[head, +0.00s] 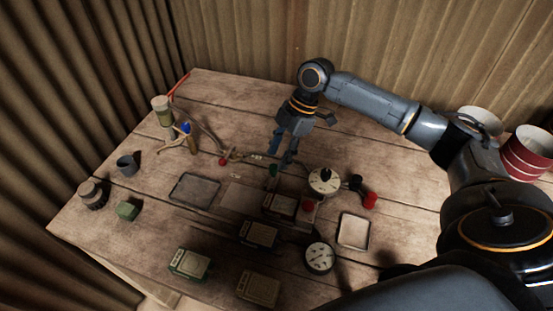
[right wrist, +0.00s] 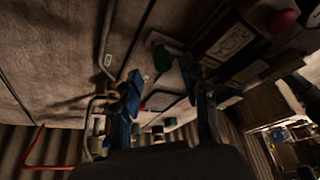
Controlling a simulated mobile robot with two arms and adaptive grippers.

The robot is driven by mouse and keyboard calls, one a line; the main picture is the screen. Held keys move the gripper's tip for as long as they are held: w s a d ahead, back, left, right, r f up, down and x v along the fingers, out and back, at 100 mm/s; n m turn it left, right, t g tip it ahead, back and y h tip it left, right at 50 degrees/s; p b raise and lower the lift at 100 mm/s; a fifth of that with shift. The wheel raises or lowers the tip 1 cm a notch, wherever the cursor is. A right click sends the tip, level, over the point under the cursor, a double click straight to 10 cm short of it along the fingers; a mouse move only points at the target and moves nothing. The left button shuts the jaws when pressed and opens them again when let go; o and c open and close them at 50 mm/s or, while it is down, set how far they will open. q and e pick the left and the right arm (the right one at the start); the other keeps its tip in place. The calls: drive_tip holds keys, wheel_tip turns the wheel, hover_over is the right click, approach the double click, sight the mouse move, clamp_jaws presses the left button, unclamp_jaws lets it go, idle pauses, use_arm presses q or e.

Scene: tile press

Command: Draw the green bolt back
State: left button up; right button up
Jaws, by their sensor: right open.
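The green bolt (head: 272,170) shows as a small green knob on the table, just behind the row of dark boxes. In the right wrist view the green bolt's rounded knob (right wrist: 159,57) lies beyond my fingertips, in line with the gap between them. My right gripper (head: 282,158) points down from above, close to the bolt. Its blue-grey fingers (right wrist: 168,88) are spread apart with nothing between them. I cannot tell from these views how much height is left between fingertips and knob. My left gripper is not in view.
Dark boxes (head: 260,234), a red button (head: 308,206) and a white dial (head: 324,181) crowd the front side. A grey tray (head: 195,188) lies left, a pale tray (head: 353,231) right. A red-ended lever (head: 369,199) stands right of the dial. Bare planks (head: 225,100) lie behind.

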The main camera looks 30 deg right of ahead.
drive_tip(key=v, duration=0.9)
drive_tip(key=shift+d, duration=0.2)
